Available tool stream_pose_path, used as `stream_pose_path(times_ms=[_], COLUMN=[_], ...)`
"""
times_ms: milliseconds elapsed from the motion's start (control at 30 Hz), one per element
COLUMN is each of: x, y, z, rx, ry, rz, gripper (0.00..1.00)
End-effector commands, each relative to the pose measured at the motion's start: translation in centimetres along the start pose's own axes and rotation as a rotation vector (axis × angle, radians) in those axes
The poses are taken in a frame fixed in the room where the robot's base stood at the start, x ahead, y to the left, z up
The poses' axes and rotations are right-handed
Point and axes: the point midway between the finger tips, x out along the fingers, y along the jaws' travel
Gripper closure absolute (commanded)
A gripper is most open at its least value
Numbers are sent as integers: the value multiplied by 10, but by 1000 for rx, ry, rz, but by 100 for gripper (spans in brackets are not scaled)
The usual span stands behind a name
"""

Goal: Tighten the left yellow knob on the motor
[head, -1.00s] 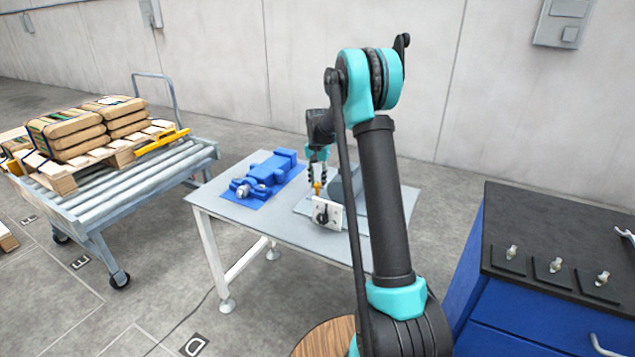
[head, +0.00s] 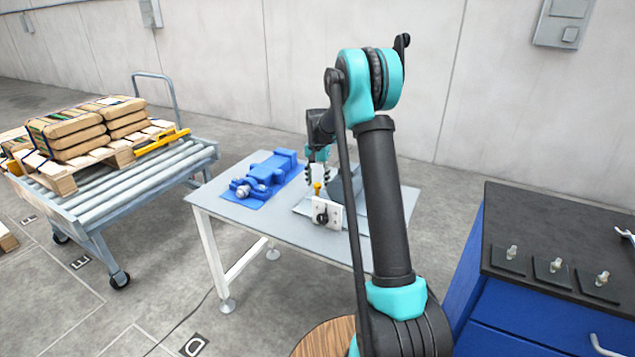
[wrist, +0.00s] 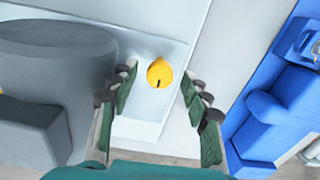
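The grey motor (wrist: 55,60) is a round body on a light plate; in the head view (head: 345,186) my arm partly hides it. A yellow knob (wrist: 160,73) with a dark mark stands on the plate beside the motor. It also shows in the head view (head: 318,188), above a white panel with a black round part (head: 327,214). My gripper (wrist: 155,80) is open, with its fingers apart on either side of the knob and not visibly touching it. In the head view my gripper (head: 317,178) is just above the knob. A sliver of yellow shows at the wrist view's left edge.
A blue machine (head: 266,175) lies on a blue mat on the same table (head: 285,226). A roller cart (head: 110,190) with sacks on a pallet stands at left. A blue cabinet (head: 520,320) with small fittings on top stands at right.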

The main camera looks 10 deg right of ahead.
Motion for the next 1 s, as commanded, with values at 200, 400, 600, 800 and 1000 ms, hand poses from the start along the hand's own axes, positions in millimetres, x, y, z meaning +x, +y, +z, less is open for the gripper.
stream_pose_path(times_ms=[200, 400, 600, 800, 1000], x=[-1, -20, -61, -97, -117], y=[0, 0, 0, 0, 0], z=[0, 0, 0, 0, 0], rx=[0, 0, 0, 0, 0], ry=[0, 0, 0, 0, 0], rz=[0, 0, 0, 0, 0], gripper=[52, 52, 52, 52, 52])
